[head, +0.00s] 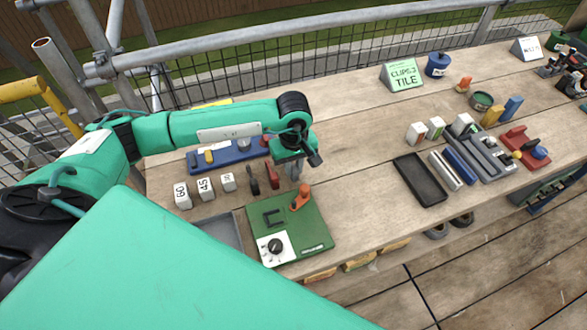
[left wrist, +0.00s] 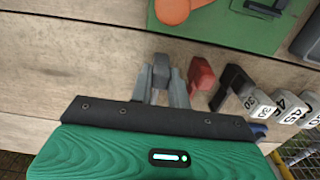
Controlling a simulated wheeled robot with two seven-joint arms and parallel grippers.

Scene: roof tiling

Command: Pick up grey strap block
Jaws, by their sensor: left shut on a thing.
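The grey strap block (left wrist: 161,70) stands between the two fingers of my left gripper (left wrist: 160,80) in the left wrist view, and the gripper is shut on it. In the head view my left gripper (head: 293,172) points down over the bench, at the right end of a row of small blocks. The block is mostly hidden by the fingers there. I cannot tell whether it still touches the wood. My right gripper is not in view.
A red block (head: 272,175) and a black block (head: 254,180) stand close beside the gripper, then white numbered blocks (head: 205,188). A green board (head: 315,236) with a dial lies in front. A blue tray (head: 200,166) lies behind. Bare wood is to the right.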

